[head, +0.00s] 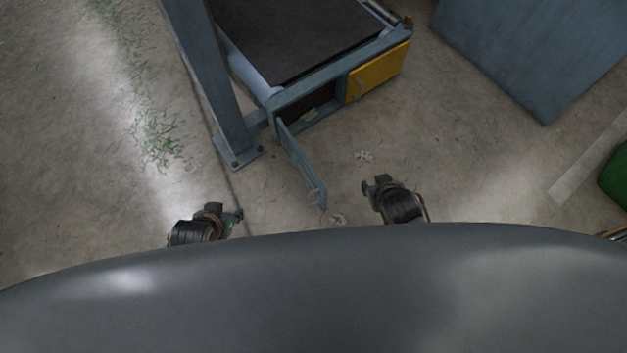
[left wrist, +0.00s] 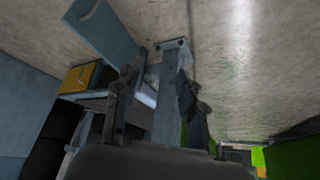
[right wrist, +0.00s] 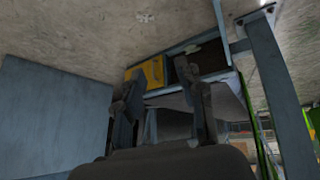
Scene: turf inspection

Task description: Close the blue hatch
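The blue hatch (head: 302,168) stands swung open from the left side of the dark compartment opening (head: 308,103) in the machine's base. It also shows in the left wrist view (left wrist: 104,30) and, edge-on, in the right wrist view (right wrist: 220,27). My left gripper (head: 238,216) is left of the hatch, apart from it. Its fingers are spread and empty in the left wrist view (left wrist: 158,90). My right gripper (head: 373,183) is right of the hatch's free end, apart from it. Its fingers are spread and empty in the right wrist view (right wrist: 163,90).
A yellow hatch (head: 378,72) sits shut right of the opening. A small pale item (head: 310,115) lies inside the compartment. A blue-grey post (head: 212,85) with a bolted foot stands at left. A large blue-grey box (head: 535,50) stands at right. The floor around the hatch is mostly clear.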

